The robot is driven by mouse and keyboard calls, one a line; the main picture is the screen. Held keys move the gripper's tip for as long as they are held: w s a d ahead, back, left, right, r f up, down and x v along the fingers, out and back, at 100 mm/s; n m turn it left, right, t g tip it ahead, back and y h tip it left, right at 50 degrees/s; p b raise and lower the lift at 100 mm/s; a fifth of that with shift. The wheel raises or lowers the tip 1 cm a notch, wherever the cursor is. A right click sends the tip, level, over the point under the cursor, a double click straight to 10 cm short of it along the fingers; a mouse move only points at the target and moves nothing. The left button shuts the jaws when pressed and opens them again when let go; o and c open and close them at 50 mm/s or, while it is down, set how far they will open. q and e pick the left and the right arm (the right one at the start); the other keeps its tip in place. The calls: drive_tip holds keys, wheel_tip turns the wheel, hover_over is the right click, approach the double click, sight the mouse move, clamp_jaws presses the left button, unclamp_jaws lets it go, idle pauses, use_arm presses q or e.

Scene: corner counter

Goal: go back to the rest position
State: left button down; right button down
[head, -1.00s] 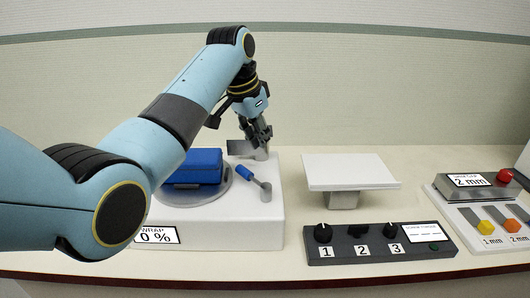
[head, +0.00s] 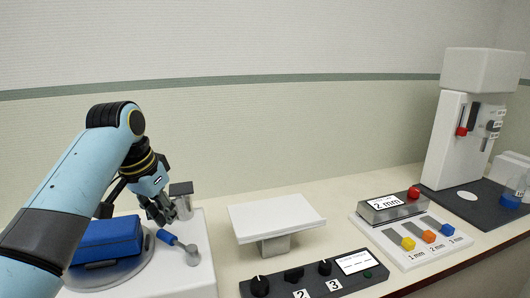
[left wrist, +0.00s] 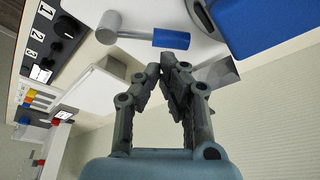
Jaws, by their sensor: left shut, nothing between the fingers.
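My left gripper (head: 161,210) is shut and empty above the white wrapping unit (head: 205,262), at its back right. In the left wrist view its fingertips (left wrist: 168,66) meet near the blue grip of the crank handle (left wrist: 171,39), and I cannot tell whether they touch it. In the head view the crank handle (head: 178,243) lies just in front of the gripper. The blue block (head: 106,240) rests on the grey turntable (head: 100,277), left of the gripper and partly behind my left arm. My right gripper is not in view.
A white raised plate (head: 276,215) stands right of the wrapping unit, with a dark knob panel (head: 315,280) in front. Farther right are a grey box marked 2 mm (head: 388,206), a tray of coloured sliders (head: 410,247) and a tall white machine (head: 462,130). Bare wall is behind.

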use_arm(q)
drive_tip(key=shift+n+y, duration=0.4)
drive_tip(key=shift+n, duration=0.3)
drive_tip(key=s+f, duration=0.2)
drive_tip(key=s, duration=0.1)
drive_tip(key=s+a+f, duration=0.1)
drive_tip(key=s+f, duration=0.1)
drive_tip(key=s, duration=0.2)
drive_tip(key=s+a+f, duration=0.1)
drive_tip(key=s+f, duration=0.1)
drive_tip(key=s, duration=0.1)
drive_tip(key=shift+s, duration=0.3)
drive_tip(key=s+a+r+n+y, duration=0.1)
drive_tip(key=s+a+r+n, duration=0.1)
drive_tip(key=s, duration=2.1)
wheel_tip(320, 180, down, 35)
drive_tip(key=s+a+g+b, duration=0.1)
drive_tip(key=a+b, duration=0.1)
drive_tip(key=b, duration=0.7)
drive_tip(key=s+f+b, duration=0.4)
drive_tip(key=s+f, duration=0.5)
drive_tip(key=f, duration=0.3)
drive_tip(key=s+a+f+g+b, duration=0.1)
drive_tip(key=s+f+b, duration=0.3)
drive_tip(key=s+f, duration=0.6)
wheel_tip(320, 180, down, 3)
drive_tip(key=shift+s+n, duration=0.2)
drive_tip(key=shift+n, duration=0.1)
